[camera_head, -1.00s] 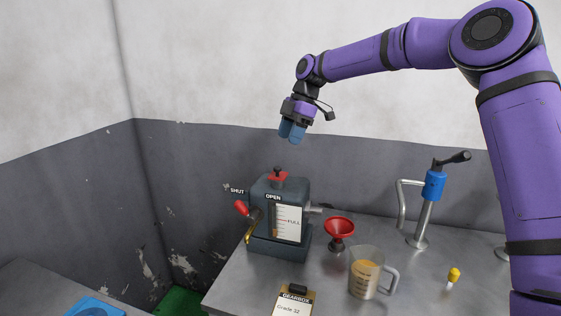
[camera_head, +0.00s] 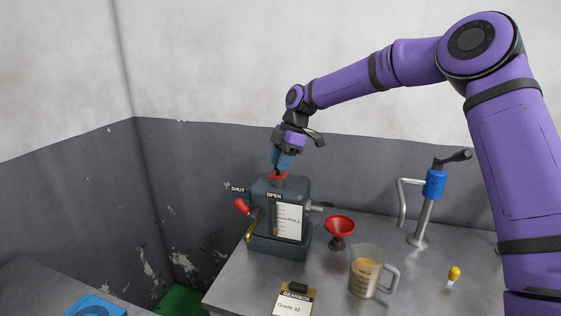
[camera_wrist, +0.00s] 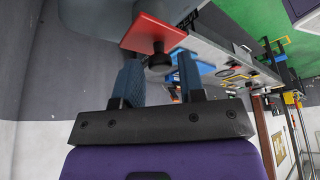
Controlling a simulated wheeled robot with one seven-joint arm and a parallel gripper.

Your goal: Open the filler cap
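The filler cap is a red square plate (camera_head: 278,175) with a dark knob, on top of the dark grey gearbox housing (camera_head: 262,192). In the wrist view the red plate (camera_wrist: 152,32) is at the top, with its dark knob (camera_wrist: 159,60) toward me. My gripper (camera_head: 281,168) points down over the cap and hides the knob in the head view. In the wrist view my gripper (camera_wrist: 158,66) has its two blue fingers apart, with the knob at the gap between their tips. I cannot tell whether either finger touches it.
A red-handled lever (camera_head: 241,206) is on the housing's left, near SHUT and OPEN labels. To the right stand a red funnel (camera_head: 340,226), a jug of amber liquid (camera_head: 366,272) and a blue-headed pump (camera_head: 434,184). A GEARBOX card (camera_head: 295,301) lies in front.

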